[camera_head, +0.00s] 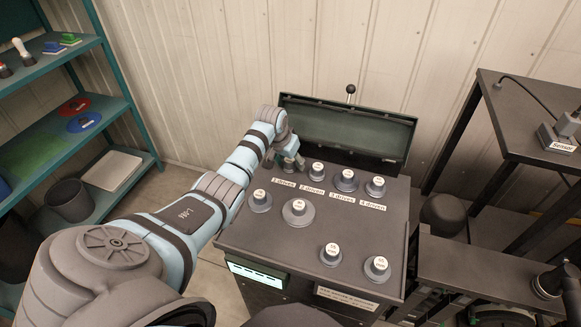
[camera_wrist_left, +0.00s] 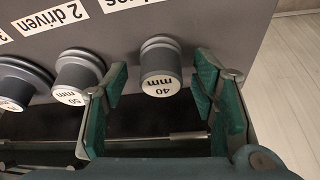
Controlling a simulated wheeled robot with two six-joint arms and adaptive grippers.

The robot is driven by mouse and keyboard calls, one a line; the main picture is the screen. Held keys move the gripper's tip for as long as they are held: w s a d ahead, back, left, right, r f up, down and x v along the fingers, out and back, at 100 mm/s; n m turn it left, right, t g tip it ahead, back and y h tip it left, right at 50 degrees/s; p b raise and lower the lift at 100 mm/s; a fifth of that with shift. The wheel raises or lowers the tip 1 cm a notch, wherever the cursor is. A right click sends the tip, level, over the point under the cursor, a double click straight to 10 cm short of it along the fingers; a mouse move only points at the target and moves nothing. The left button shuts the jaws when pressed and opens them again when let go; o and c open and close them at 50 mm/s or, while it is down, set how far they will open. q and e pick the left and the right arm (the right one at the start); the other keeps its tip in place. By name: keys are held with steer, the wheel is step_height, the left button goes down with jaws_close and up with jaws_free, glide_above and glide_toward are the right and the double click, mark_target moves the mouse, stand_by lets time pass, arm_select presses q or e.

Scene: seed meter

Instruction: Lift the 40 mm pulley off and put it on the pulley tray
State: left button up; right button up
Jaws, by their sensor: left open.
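In the left wrist view the 40 mm pulley (camera_wrist_left: 160,60), a grey knob with a white "40 mm" cap, stands on the dark panel. My left gripper (camera_head: 292,163) is at the row's left end in the head view, hiding that pulley there. In the wrist view the open green-padded fingers (camera_wrist_left: 161,82) lie on either side of the pulley, with gaps visible. A 50 mm pulley (camera_wrist_left: 80,75) stands beside it, close to one finger. I cannot tell which surface is the pulley tray. My right gripper is not in view.
More pulleys stand along the labelled row (camera_head: 346,180) and nearer the front (camera_head: 298,211). The open lid (camera_head: 345,130) rises behind the row. The panel's middle (camera_head: 285,240) is clear. A shelf rack (camera_head: 65,130) stands left.

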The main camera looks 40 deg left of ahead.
arm_select(q)
steer(key=shift+w+f, duration=0.1)
steer(key=shift+f, duration=0.05)
steer(key=shift+s+r, duration=0.2)
steer(key=shift+s, duration=0.05)
steer(key=shift+c, duration=1)
steer(key=shift+s+r, duration=0.1)
steer(key=c, duration=1)
step_height(320, 180, up, 20)
steer(key=shift+f+p, duration=0.15)
steer(key=shift+p, duration=1.1)
jaws_close()
step_height(320, 180, up, 5)
steer(key=p, duration=0.6)
glide_above(289, 160)
steer(key=shift+f, duration=0.25)
